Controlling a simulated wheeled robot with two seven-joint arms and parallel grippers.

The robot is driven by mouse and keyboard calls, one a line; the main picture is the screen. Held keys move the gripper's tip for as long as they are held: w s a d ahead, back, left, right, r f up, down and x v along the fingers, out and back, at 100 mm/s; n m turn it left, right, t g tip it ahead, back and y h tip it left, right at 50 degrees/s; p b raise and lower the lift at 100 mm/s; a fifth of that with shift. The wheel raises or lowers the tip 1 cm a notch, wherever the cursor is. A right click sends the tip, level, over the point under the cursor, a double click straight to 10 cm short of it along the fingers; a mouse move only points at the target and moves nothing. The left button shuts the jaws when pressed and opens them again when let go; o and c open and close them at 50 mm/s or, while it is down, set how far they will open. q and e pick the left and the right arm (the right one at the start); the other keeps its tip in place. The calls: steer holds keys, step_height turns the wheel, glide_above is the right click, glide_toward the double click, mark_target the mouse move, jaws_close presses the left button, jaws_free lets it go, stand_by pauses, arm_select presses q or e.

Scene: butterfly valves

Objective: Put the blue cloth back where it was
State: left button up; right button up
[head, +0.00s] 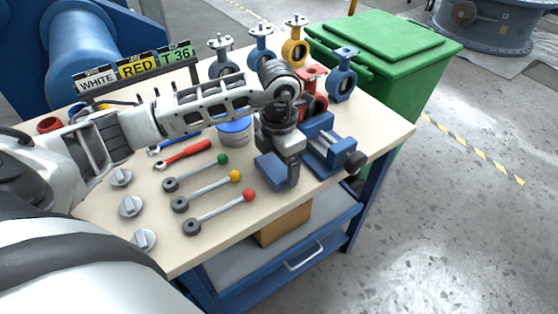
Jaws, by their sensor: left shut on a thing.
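The blue cloth (269,171) is a small dark blue piece near the front right of the cream table (210,245). My left arm reaches in from the left, and my left gripper (292,180) points down at the cloth's right side. The gripper is shut on the cloth, which hangs at or just above the tabletop; I cannot tell whether it touches. The gripper hides part of the cloth. My right gripper is not in view.
A blue vise (328,148) stands close right of the gripper. Levers with coloured knobs (249,195) lie to the left. A blue-and-white tub (234,132) and several valves (296,45) stand behind. A green bin (400,55) is beyond the table.

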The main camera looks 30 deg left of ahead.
mark_target(279, 165)
arm_select(q)
steer(key=shift+f, duration=0.25)
steer(key=shift+f, duration=0.1)
steer(key=o, duration=0.8)
step_height(279, 165, up, 12)
steer(key=shift+r, duration=0.15)
steer(key=shift+s, duration=0.1)
